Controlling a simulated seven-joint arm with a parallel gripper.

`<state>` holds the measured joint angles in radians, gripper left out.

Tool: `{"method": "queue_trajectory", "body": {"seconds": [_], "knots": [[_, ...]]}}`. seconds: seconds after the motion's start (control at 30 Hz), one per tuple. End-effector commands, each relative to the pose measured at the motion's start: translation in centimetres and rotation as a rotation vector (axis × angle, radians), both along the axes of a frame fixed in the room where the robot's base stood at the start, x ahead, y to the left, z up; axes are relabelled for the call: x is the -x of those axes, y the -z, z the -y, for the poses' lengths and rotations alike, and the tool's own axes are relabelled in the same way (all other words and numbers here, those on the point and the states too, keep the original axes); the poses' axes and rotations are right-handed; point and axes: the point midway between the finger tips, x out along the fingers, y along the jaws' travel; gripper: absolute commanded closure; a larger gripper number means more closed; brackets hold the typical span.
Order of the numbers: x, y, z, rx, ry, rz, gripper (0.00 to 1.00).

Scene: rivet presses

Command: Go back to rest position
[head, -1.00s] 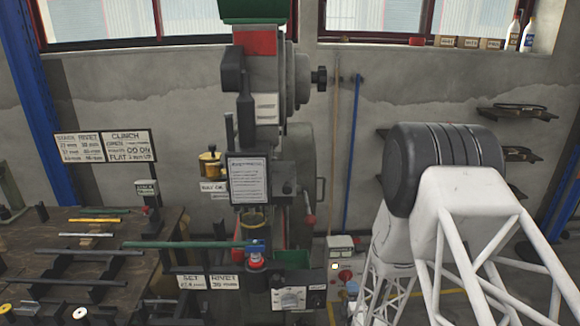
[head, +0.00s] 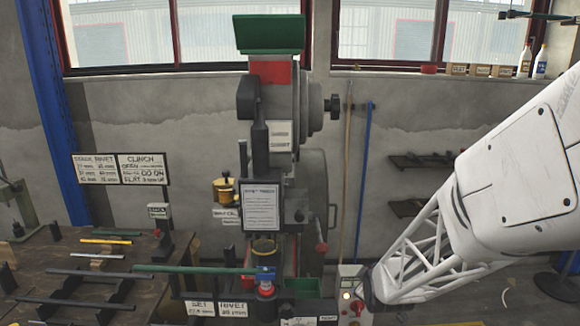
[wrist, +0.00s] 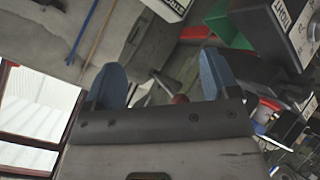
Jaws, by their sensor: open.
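My gripper (wrist: 163,80) shows in the wrist view with its two blue fingertips apart and nothing between them. A small red knob shows behind the gap, apart from the fingers. In the head view my white arm fills the right side, and the gripper itself is not visible there. The rivet press (head: 270,130) stands in the middle of the head view, left of my arm. A small control box with a red knob (head: 357,309) sits at the lower end of my arm in the picture.
A wooden bench (head: 40,262) with dark rails and rods stands at the left. A green bar (head: 190,269) reaches from it to the press. Wall shelves (head: 420,160) are behind my arm. A windowsill with bottles (head: 540,62) is at the upper right.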

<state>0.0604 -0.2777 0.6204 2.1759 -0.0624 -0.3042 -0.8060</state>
Motion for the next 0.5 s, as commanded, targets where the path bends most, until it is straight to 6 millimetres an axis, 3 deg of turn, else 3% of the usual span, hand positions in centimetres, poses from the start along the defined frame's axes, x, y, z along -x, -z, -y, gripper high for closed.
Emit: {"method": "queue_trajectory", "body": {"seconds": [0.1, 0.27, 0.5], "knots": [[2.6, -3.1, -0.4, -0.074, 0.062, -0.071, 0.19], [6.6, -6.5, -0.9, -0.173, 0.160, -0.177, 0.19], [14.0, -11.0, -1.6, -0.302, 0.324, -0.332, 0.19]]}}
